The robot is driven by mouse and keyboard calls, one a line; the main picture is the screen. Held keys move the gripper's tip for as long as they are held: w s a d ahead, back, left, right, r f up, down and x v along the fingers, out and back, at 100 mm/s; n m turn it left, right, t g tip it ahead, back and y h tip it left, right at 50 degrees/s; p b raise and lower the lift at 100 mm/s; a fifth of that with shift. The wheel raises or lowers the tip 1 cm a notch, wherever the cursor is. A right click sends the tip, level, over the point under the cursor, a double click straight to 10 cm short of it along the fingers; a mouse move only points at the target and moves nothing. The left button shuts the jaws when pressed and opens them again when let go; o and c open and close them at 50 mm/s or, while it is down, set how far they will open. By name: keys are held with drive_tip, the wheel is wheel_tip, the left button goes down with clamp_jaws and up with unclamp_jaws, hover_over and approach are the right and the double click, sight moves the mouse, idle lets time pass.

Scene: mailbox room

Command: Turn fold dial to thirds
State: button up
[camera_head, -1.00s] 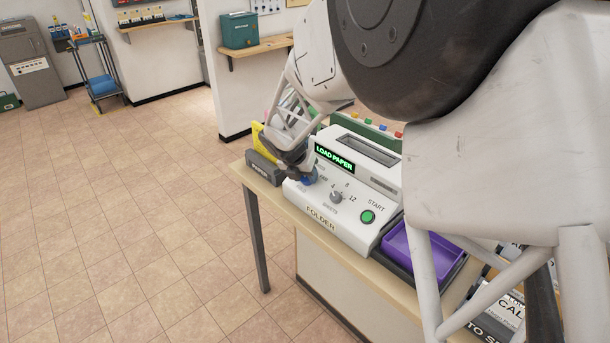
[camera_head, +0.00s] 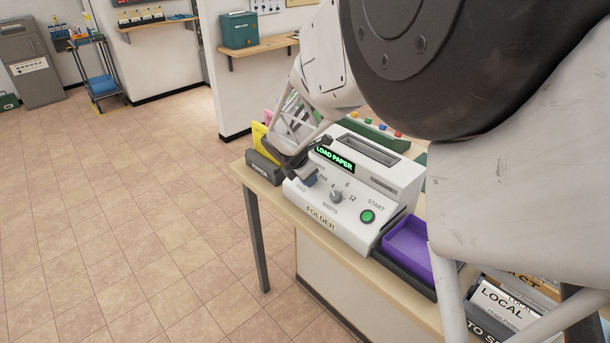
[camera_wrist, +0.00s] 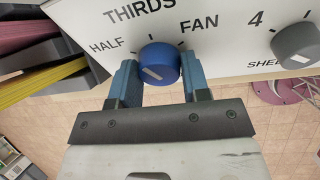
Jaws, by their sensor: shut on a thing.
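The fold dial (camera_wrist: 160,62) is a round blue knob on the white front of the folder (camera_head: 345,222). In the wrist view the labels HALF, THIRDS and FAN surround it. A short pale mark shows on its face, but I cannot tell clearly which label it points to. My gripper (camera_wrist: 160,85) has one blue finger on each side of the dial and is shut on it. In the head view my gripper (camera_head: 308,178) is at the left end of the folder's panel and hides the dial. The folder's display (camera_head: 334,158) reads LOAD PAPER.
A grey sheets knob (camera_head: 336,197), also in the wrist view (camera_wrist: 297,46), sits right of the dial. A green START button (camera_head: 367,216) is farther right. A purple tray (camera_head: 410,245) stands beside the folder. A dark holder with yellow and pink items (camera_head: 263,165) is close left of my gripper.

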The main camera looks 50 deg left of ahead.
drive_tip(key=m, duration=0.4)
drive_tip(key=shift+m+y, duration=0.3)
drive_tip(key=shift+m, duration=0.1)
drive_tip(key=shift+t, duration=0.3)
drive_tip(key=o, duration=0.6)
drive_tip(key=shift+o, duration=0.2)
drive_tip(key=shift+s+r, duration=0.1)
drive_tip(key=v, duration=0.7)
drive_tip(key=shift+r, duration=0.25)
drive_tip(key=shift+d, duration=0.15)
